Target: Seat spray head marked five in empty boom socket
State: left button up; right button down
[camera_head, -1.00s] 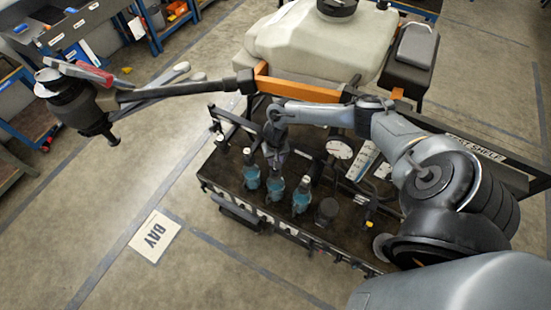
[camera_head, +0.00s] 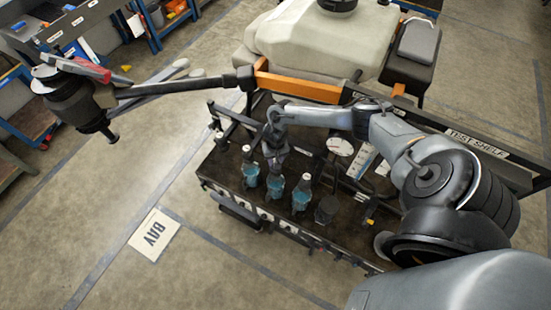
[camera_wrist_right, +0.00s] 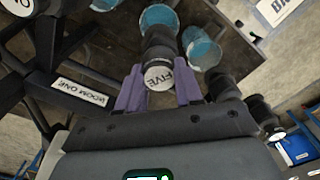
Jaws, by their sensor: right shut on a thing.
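The spray head marked FIVE (camera_wrist_right: 158,77) has a pale round cap and a dark body. My right gripper (camera_wrist_right: 160,88) is shut on it, with one purple finger on each side of the cap. A blue cup (camera_wrist_right: 158,18) shows beyond the dark body in the right wrist view. In the head view my right gripper (camera_head: 276,150) is over the middle blue cup (camera_head: 275,188) of a row. I cannot tell whether the head is lifted clear of its place. A dark boom frame labelled BOOM ONE (camera_wrist_right: 79,92) is at the left. I cannot make out an empty socket. My left gripper is not in view.
Blue cups (camera_head: 250,174) (camera_head: 301,195) stand close on both sides. A black cup-like part (camera_head: 326,209), a round gauge (camera_head: 340,146) and labelled strips (camera_head: 363,160) are to the right on the dark bench. The drone's pale tank (camera_head: 320,45) is behind. Its dark arm crosses above left.

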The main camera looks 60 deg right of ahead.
jog(key=shift+f+b, duration=0.3)
jog(key=shift+f, duration=0.4)
jog(key=c, duration=0.7)
grip_release()
jog(key=shift+o, duration=0.2)
jog(key=shift+r, duration=0.1)
notch_tip(320, 180, up, 11)
jog(key=shift+p, duration=0.3)
jog(key=shift+s, duration=0.1)
